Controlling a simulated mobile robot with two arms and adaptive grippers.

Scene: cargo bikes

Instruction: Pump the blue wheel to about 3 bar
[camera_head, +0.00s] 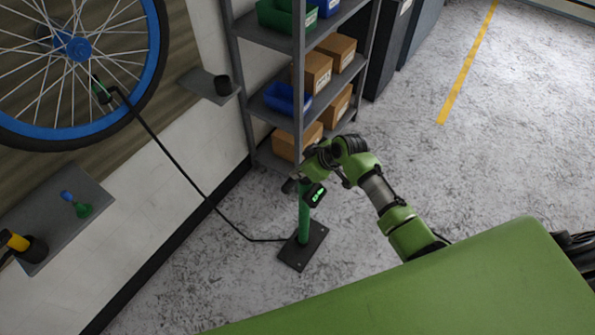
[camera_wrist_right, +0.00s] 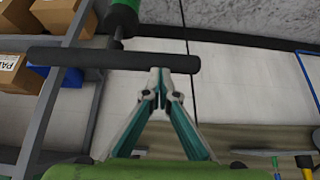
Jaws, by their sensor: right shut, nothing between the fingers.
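The blue-rimmed wheel (camera_head: 148,80) is mounted at the wall on the upper left. A black hose (camera_head: 165,148) runs from a green-and-black chuck (camera_head: 103,92) at its rim down to the green floor pump (camera_head: 304,218). My right gripper (camera_head: 296,182) is at the pump's top. In the wrist view it (camera_wrist_right: 161,82) is shut and empty, its tips at the black handle bar (camera_wrist_right: 90,58); I cannot tell if they touch. My left gripper is out of view.
A metal rack (camera_head: 238,75) with cardboard boxes (camera_head: 318,72) and bins stands close behind the pump. A wall shelf (camera_head: 85,190) at left holds a green-and-blue item and a yellow-and-black one. A small shelf (camera_head: 200,84) holds a dark cup. The floor at right is clear.

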